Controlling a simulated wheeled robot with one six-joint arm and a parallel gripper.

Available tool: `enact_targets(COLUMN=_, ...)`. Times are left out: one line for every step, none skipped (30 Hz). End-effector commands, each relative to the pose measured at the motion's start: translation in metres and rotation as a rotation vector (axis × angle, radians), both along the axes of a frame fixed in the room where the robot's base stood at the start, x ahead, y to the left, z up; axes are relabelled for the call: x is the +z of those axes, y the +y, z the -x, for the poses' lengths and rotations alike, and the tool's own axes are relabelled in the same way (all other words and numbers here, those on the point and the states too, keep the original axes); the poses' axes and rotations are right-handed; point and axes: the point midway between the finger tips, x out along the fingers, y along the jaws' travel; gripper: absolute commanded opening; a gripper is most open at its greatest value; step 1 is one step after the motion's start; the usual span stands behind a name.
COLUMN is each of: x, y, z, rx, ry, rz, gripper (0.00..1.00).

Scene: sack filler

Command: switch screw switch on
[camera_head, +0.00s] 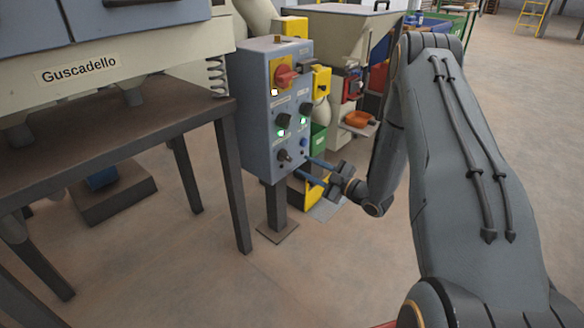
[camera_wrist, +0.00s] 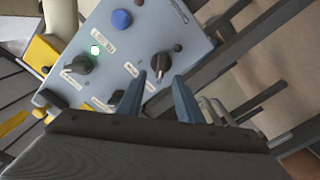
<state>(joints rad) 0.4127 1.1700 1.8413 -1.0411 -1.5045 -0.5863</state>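The grey-blue control box (camera_head: 258,135) stands on a post and carries several dark rotary knobs with small labels I cannot read. I cannot tell by label which is the screw switch. My gripper (camera_head: 306,168) is at the lower right of the box face, fingers pointing at it. In the wrist view my gripper (camera_wrist: 159,76) is open, with a dark knob (camera_wrist: 160,65) with a light pointer lying ahead between the fingertips. Whether the fingers touch it I cannot tell. Another dark knob (camera_wrist: 78,65) lies to the left, beside a lit green lamp (camera_wrist: 95,50).
A red rotary switch on a yellow plate (camera_head: 285,76) is high on the box, with more lit lamps below. A blue button (camera_wrist: 121,19) is on the face. A dark table (camera_head: 130,115) stands left. Floor is open in front.

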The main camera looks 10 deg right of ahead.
Motion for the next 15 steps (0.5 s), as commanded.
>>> enact_targets(x=0.0, y=0.004, z=-0.004, rx=0.004, ry=-0.003, rz=0.003, gripper=0.33)
enact_targets(x=0.0, y=0.007, z=-0.006, rx=0.005, ry=-0.003, rz=0.004, gripper=0.33)
enact_targets(x=0.0, y=0.011, z=-0.01, rx=0.006, ry=-0.003, rz=0.004, gripper=0.33)
enact_targets(x=0.0, y=0.014, z=-0.014, rx=0.006, ry=-0.004, rz=0.003, gripper=0.33)
enact_targets(x=0.0, y=0.017, z=-0.017, rx=0.008, ry=-0.003, rz=0.002, gripper=0.33)
enact_targets(x=0.0, y=0.022, z=-0.023, rx=0.009, ry=-0.003, rz=0.002, gripper=0.33)
enact_targets(x=0.0, y=0.025, z=-0.027, rx=0.009, ry=-0.003, rz=0.002, gripper=0.33)
enact_targets(x=0.0, y=0.027, z=-0.031, rx=0.008, ry=-0.003, rz=0.002, gripper=0.33)
enact_targets(x=0.0, y=0.031, z=-0.036, rx=0.008, ry=-0.002, rz=0.002, gripper=0.33)
enact_targets(x=0.0, y=0.034, z=-0.039, rx=0.009, ry=-0.002, rz=0.002, gripper=0.33)
enact_targets(x=0.0, y=0.036, z=-0.042, rx=0.008, ry=-0.002, rz=0.001, gripper=0.33)
enact_targets(x=0.0, y=0.038, z=-0.046, rx=0.007, ry=-0.002, rz=0.001, gripper=0.33)
enact_targets(x=0.0, y=0.04, z=-0.049, rx=0.006, ry=-0.002, rz=0.0, gripper=0.33)
enact_targets(x=0.0, y=0.042, z=-0.052, rx=0.007, ry=-0.001, rz=0.0, gripper=0.33)
enact_targets(x=0.0, y=0.044, z=-0.055, rx=0.007, ry=-0.001, rz=0.0, gripper=0.33)
